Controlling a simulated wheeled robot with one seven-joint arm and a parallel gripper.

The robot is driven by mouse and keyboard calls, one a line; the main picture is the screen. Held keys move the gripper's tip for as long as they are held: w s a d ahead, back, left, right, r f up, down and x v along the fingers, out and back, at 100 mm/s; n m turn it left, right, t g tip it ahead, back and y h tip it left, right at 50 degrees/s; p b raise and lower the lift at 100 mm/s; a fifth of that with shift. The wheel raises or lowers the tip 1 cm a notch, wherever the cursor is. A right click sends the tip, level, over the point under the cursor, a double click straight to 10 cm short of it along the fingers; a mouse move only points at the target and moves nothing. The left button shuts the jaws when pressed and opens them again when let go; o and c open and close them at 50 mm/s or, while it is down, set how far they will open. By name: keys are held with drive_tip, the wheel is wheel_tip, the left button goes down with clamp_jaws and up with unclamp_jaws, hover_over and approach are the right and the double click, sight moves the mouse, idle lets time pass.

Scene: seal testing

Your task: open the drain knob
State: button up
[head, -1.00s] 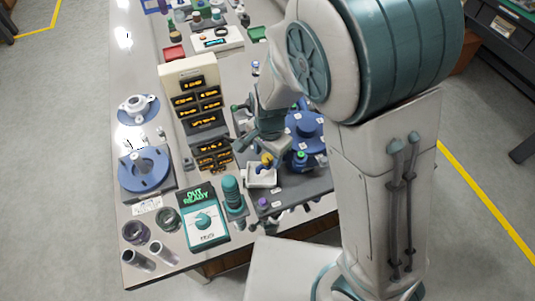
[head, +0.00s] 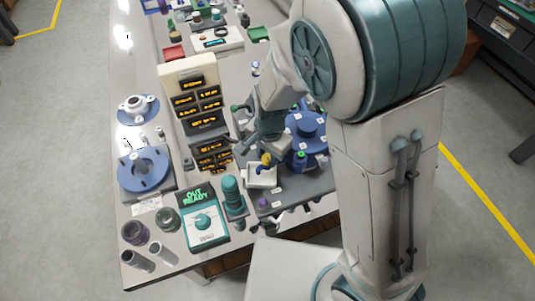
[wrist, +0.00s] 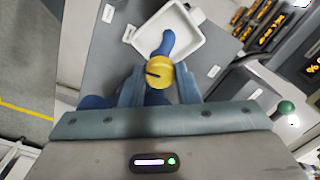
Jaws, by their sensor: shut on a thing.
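The drain knob (wrist: 159,74) is a round yellow knob with a dark slot mark on its face, in the middle of the wrist view. A blue spout (wrist: 166,42) extends beyond it over a white square tray (wrist: 197,60). My gripper (wrist: 158,86) has one finger on each side of the knob and is shut on it. In the head view the yellow knob (head: 265,158) shows just below my gripper, above the white tray (head: 262,184). The fingertips there are mostly hidden by my wrist.
A blue flanged fixture (head: 306,150) stands close on the right of my gripper. A panel of amber displays (head: 200,105) stands on its left. A green-capped lever (wrist: 285,107) is at right in the wrist view. A teal control box (head: 205,225) sits nearer the front.

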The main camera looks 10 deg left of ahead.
drive_tip(key=n+b, duration=0.1)
drive_tip(key=n, duration=0.3)
drive_tip(key=shift+f+b, duration=0.1)
drive_tip(key=shift+b, duration=0.2)
drive_tip(key=n+b, duration=0.1)
drive_tip(key=n, duration=0.3)
drive_tip(key=shift+w+n, duration=0.1)
drive_tip(key=shift+n, duration=0.3)
drive_tip(key=n+b, duration=0.1)
drive_tip(key=n, duration=0.3)
drive_tip(key=shift+a, duration=0.1)
drive_tip(key=shift+n+g, duration=0.3)
drive_tip(key=shift+n, duration=1.8)
drive_tip(key=o, duration=1)
drive_tip(key=shift+c, duration=0.2)
